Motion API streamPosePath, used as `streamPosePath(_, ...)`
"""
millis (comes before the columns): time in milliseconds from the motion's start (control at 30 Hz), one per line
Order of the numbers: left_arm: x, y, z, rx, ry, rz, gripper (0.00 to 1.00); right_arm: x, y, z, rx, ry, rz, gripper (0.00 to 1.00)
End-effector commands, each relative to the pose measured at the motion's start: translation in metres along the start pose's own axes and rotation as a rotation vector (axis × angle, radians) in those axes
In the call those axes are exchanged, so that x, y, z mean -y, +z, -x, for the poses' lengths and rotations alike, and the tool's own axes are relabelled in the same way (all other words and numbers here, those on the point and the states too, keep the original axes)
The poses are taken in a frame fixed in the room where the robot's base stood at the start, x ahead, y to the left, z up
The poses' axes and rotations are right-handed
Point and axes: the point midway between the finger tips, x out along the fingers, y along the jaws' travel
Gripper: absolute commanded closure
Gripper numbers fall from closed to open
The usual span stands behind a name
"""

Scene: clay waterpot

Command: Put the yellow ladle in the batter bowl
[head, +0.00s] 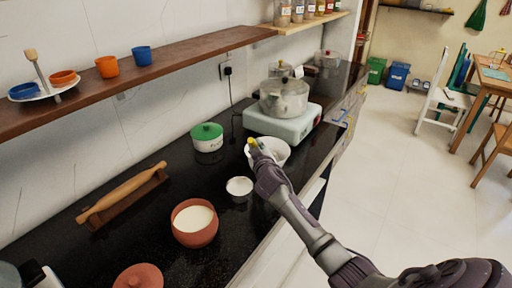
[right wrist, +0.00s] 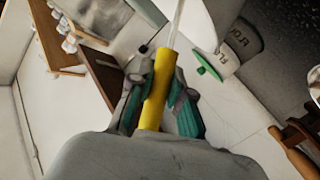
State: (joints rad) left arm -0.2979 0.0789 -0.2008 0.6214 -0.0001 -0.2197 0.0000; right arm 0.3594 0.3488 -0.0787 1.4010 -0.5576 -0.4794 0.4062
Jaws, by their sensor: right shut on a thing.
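The yellow ladle (right wrist: 160,82) is held by its handle between the two fingers of my right gripper (right wrist: 160,98), which is shut on it. In the head view a small bit of its yellow shows at the right gripper (head: 258,150). The ladle's thin shaft runs out of the top of the right wrist view, so its head is hidden. In the head view the gripper is over or in front of a white bowl (head: 280,149) on the counter. I cannot tell if the ladle touches it. My left gripper is not in view.
On the black counter (head: 120,215) stand a clay pot with pale contents (head: 195,219), a small white-filled cup (head: 240,187), a green-lidded container (head: 207,138), a rolling pin (head: 122,193) and a stove (head: 284,122) with a steel pot (head: 284,98). A wooden shelf (head: 180,58) runs above.

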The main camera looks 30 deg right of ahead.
Motion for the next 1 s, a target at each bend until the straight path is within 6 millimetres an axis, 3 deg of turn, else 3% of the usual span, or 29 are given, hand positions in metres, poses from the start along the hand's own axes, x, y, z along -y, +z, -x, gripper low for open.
streamPosePath(67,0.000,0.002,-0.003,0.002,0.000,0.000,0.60,0.002,0.003,0.000,0.000,0.000,0.000,1.00)
streamPosePath(100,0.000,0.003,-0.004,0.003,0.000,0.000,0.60,0.002,0.003,-0.001,0.000,0.000,0.000,0.80)
streamPosePath(267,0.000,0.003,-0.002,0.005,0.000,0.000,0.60,0.001,0.002,0.000,0.000,0.000,0.000,0.56)
streamPosePath(667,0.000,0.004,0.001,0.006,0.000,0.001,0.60,0.000,0.000,0.005,0.000,-0.001,0.000,0.56)
streamPosePath(1000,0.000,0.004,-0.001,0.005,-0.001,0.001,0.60,0.001,0.001,0.073,0.000,-0.002,-0.002,0.56)
